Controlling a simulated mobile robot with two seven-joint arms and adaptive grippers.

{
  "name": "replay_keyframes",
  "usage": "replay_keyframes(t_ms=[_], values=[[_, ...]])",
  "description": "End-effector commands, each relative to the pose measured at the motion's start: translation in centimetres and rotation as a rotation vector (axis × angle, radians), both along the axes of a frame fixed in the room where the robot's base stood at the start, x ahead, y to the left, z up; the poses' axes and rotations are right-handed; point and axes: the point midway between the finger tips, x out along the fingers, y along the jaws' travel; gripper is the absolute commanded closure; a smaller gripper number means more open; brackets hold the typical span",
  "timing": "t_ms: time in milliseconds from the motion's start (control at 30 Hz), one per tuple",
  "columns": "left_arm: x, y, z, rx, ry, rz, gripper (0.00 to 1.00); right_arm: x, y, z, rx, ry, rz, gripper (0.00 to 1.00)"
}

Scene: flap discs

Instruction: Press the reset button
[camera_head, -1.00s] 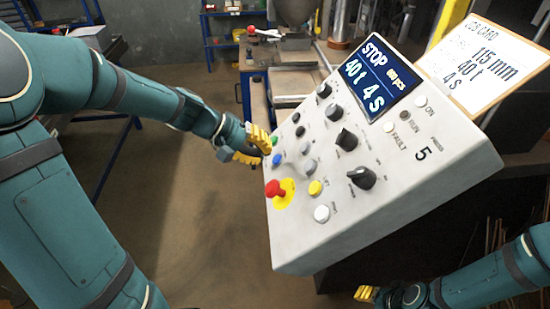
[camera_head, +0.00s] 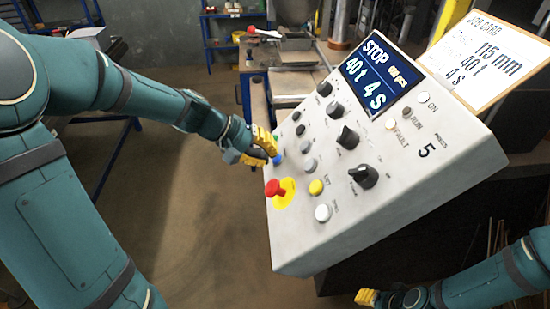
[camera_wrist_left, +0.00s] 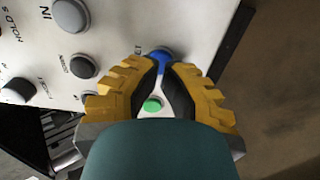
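The slanted grey control panel (camera_head: 400,205) carries several buttons and knobs. A blue button (camera_head: 277,160) sits near its left edge, above the red emergency stop (camera_head: 275,188). In the left wrist view the blue button (camera_wrist_left: 160,57) has a label beside it, partly hidden, ending in what looks like "ET". My left gripper (camera_head: 275,153) has its yellow fingers drawn together, empty, with the tips right at the blue button; I cannot tell whether they touch it. A green button (camera_wrist_left: 152,105) shows between the fingers.
The panel display (camera_head: 378,77) reads STOP, 40 t, 4 s. A job card (camera_head: 485,62) stands behind the panel. A yellow button (camera_head: 316,187), a white button (camera_head: 322,212) and black knobs lie close by. The floor left of the panel is clear.

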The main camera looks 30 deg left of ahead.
Motion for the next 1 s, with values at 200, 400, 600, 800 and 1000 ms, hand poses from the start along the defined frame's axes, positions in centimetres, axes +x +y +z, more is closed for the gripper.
replay_keyframes(t_ms=[200,400,600,800,1000], values=[[0.1,-0.3,-0.3,0.000,0.001,-0.001,1.00,0.0,0.0,-0.3,0.000,0.000,0.000,0.53],[0.3,-0.5,-0.5,-0.001,0.000,-0.001,1.00,0.0,0.0,-0.5,0.000,0.000,0.000,0.53],[0.4,-0.7,-0.7,0.000,0.001,-0.001,1.00,0.0,0.0,-0.8,0.000,0.000,0.000,0.53],[0.5,-0.9,-0.9,0.000,0.000,0.000,1.00,0.0,0.0,-1.0,0.000,0.000,0.000,0.53],[0.6,-1.0,-1.0,0.000,0.000,0.000,1.00,0.0,0.0,-1.1,0.000,0.000,0.000,0.53]])
